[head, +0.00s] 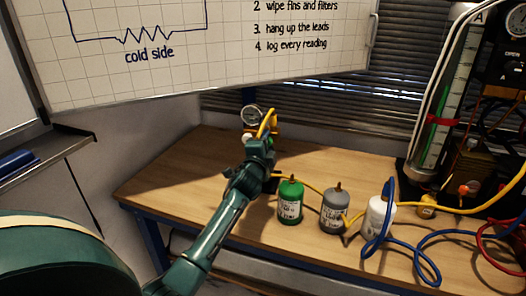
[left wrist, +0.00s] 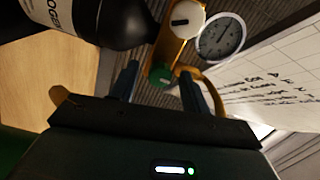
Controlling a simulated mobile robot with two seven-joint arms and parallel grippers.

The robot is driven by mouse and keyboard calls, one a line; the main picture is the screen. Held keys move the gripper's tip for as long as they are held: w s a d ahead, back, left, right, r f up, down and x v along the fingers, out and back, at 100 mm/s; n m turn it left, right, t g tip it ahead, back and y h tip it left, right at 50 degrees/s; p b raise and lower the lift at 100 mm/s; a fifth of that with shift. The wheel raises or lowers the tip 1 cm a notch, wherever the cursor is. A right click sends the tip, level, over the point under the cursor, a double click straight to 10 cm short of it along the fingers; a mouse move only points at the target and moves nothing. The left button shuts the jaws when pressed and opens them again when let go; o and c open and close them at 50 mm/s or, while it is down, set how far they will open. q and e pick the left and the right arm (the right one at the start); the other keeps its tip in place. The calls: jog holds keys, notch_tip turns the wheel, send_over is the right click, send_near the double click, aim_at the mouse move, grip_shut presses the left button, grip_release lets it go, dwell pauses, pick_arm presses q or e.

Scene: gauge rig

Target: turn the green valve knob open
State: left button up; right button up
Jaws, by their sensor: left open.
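The green valve knob (left wrist: 161,73) shows in the left wrist view on a yellow-orange manifold (left wrist: 172,48), near a white knob (left wrist: 187,20) and a round gauge (left wrist: 220,38). My left gripper (left wrist: 160,80) is open, with the green knob between its fingertips in the picture; I cannot tell whether either finger touches it. In the head view the left gripper (head: 260,150) is at the back of the bench, just below the gauge (head: 251,116), and hides the green knob. My right gripper is in neither view.
A dark bottle (left wrist: 112,18) stands close beside the manifold. On the wooden bench (head: 180,178) are a green bottle (head: 290,203), a grey bottle (head: 334,211) and a white bottle (head: 380,217). A yellow hose (head: 460,209) and blue hose (head: 432,262) run at right. The bench's left part is clear.

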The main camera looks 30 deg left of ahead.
pick_arm(q)
jog(key=v, duration=1.3)
